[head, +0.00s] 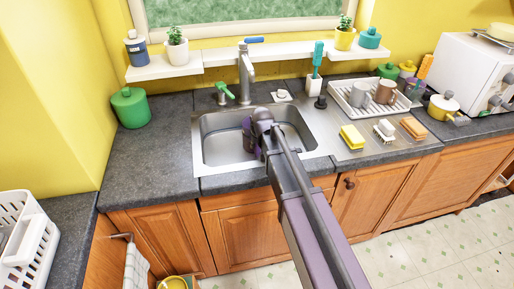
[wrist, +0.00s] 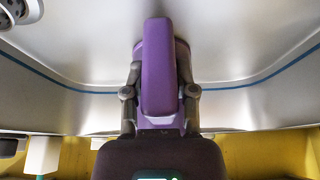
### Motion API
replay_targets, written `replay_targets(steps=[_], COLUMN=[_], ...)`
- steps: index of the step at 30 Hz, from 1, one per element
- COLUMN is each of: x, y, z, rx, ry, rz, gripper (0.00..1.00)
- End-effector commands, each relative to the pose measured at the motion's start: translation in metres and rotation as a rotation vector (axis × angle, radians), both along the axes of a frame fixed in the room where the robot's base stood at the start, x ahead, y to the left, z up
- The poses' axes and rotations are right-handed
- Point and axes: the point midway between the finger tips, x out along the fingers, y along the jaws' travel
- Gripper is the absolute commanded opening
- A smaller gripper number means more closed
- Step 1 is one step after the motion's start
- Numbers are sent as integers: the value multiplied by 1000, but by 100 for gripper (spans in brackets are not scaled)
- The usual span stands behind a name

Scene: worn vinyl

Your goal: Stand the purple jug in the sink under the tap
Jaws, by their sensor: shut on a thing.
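The purple jug (head: 247,133) is inside the steel sink (head: 216,155), below the tap (head: 246,72), and is mostly hidden by my arm in the head view. In the wrist view the jug's purple handle (wrist: 157,65) fills the middle, between the two dark fingers of my gripper (wrist: 159,95). My gripper is shut on the jug. Whether the jug's base touches the sink floor cannot be told.
A green-handled lever (head: 224,93) stands behind the sink. To the right are a yellow sponge (head: 352,136), a brush and a drying rack (head: 347,103) with mugs. A green canister (head: 130,107) stands left; the counter between it and the sink is clear.

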Motion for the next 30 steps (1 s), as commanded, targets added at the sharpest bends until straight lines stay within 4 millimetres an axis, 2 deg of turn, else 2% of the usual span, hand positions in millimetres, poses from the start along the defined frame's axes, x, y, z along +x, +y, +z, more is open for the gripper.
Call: replay_targets(steps=[13, 14, 15, 17, 30], x=[0, 0, 0, 0, 0], y=[1, 1, 1, 1, 1], z=[-4, -3, -2, -2, -2], rx=[0, 0, 0, 0, 1], ry=[0, 0, 0, 0, 0], rz=[2, 2, 2, 2, 1], gripper=[0, 42, 54, 71, 71])
